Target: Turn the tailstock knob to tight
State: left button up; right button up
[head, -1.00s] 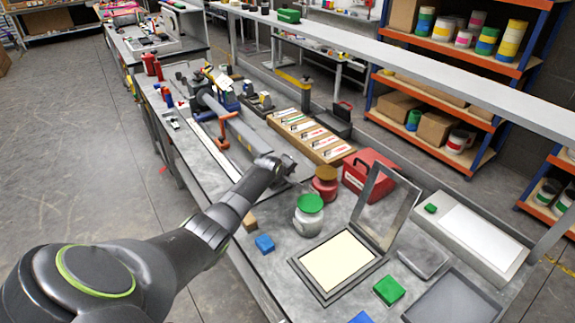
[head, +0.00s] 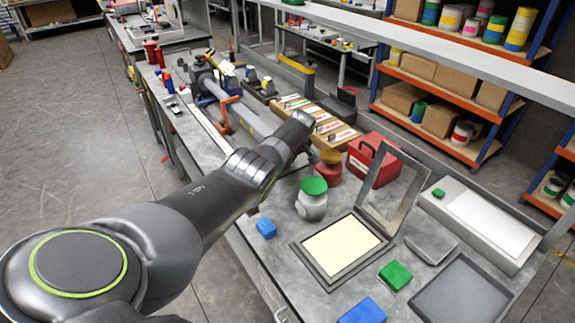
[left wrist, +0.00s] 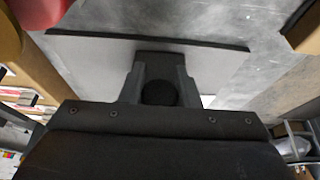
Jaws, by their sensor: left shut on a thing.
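In the left wrist view, a dark round knob (left wrist: 159,94) sits between the two fingers of my left gripper (left wrist: 159,86), which is shut on it. A dark block lies just behind the knob, above a light grey flat surface. I cannot see any mark that tells how far the knob is turned. In the head view, the long grey machine bed (head: 252,124) runs along the bench toward my left arm. The arm covers its near end, so the tailstock and the gripper's fingers are mostly hidden there. My right gripper is not in view.
A wooden tray of cards (head: 345,138), a red case (head: 372,160), a green-lidded jar (head: 312,204) and an amber-topped red pot (head: 328,167) stand close to the arm. A hinged frame (head: 340,250) and a blue block (head: 266,228) lie nearer on the bench.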

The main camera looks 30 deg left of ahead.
pick_arm(q)
jog(key=shift+f, duration=0.1)
dwell(0.5)
jog(key=o, duration=1)
jog(key=shift+c, duration=0.2)
jog(key=shift+d+r+p, duration=0.15)
jog(key=shift+r+p, duration=0.15)
jog(key=shift+r, duration=0.35)
jog(key=v, duration=1.6)
jog(key=shift+d, duration=0.25)
jog(key=shift+f, duration=0.1)
